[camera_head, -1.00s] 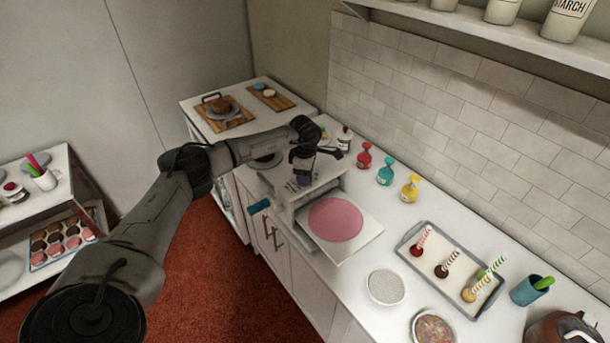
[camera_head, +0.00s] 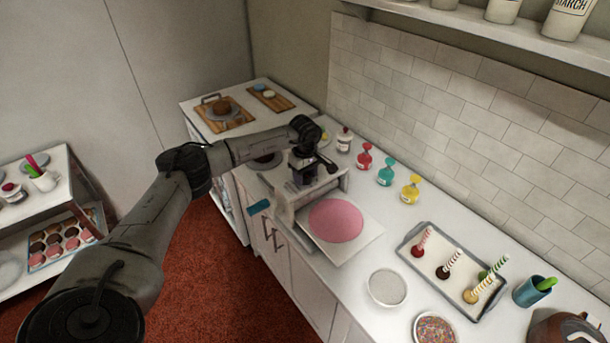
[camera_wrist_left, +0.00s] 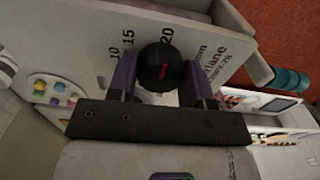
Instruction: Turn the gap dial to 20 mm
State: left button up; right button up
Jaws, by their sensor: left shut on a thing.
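The gap dial (camera_wrist_left: 154,66) is a round black knob with a short red mark, on the white face of the roller machine (camera_wrist_left: 85,52). The printed numbers 10, 15 and 20 sit along the dial's far side in the left wrist view. The red mark lies roughly on the 20 side, but I cannot tell its exact reading. My left gripper (camera_wrist_left: 160,78) has its purple fingers on both sides of the knob, shut on it. In the head view the left gripper (camera_head: 304,178) is over the machine's top and hides the dial.
A pink round sheet (camera_head: 336,221) lies on the machine's white bed. A teal crank handle (camera_head: 259,207) sticks out at its left. Red, teal and yellow bottles (camera_head: 386,172) stand behind to the right. A tray of cake pops (camera_head: 452,268) lies farther right.

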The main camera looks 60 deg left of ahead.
aim_at(305, 174)
pick_arm(q)
jog(key=shift+r, duration=0.1)
dwell(0.5)
jog(key=o, duration=0.9)
jog(key=shift+o, duration=0.2)
notch_tip(305, 174, up, 14)
dwell(0.6)
